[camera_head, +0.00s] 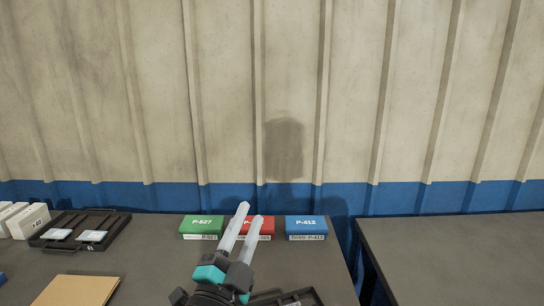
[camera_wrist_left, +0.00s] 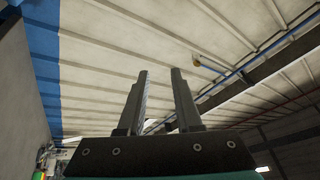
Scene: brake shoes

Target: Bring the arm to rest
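My left gripper (camera_head: 245,228) rises into the bottom middle of the head view, in front of the boxes on the table. Its two pale fingers point up and are parted. In the left wrist view the two fingers (camera_wrist_left: 160,95) stand apart with nothing between them, and the wall and ceiling show behind. My right gripper is in neither view.
The dark table (camera_head: 150,260) carries a green box (camera_head: 202,224), a red box (camera_head: 263,226) partly hidden by my gripper, and a blue box (camera_head: 306,225). A black tray (camera_head: 80,230), white boxes (camera_head: 28,220) and a tan sheet (camera_head: 77,290) lie left. A second table (camera_head: 460,255) stands right, across a gap.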

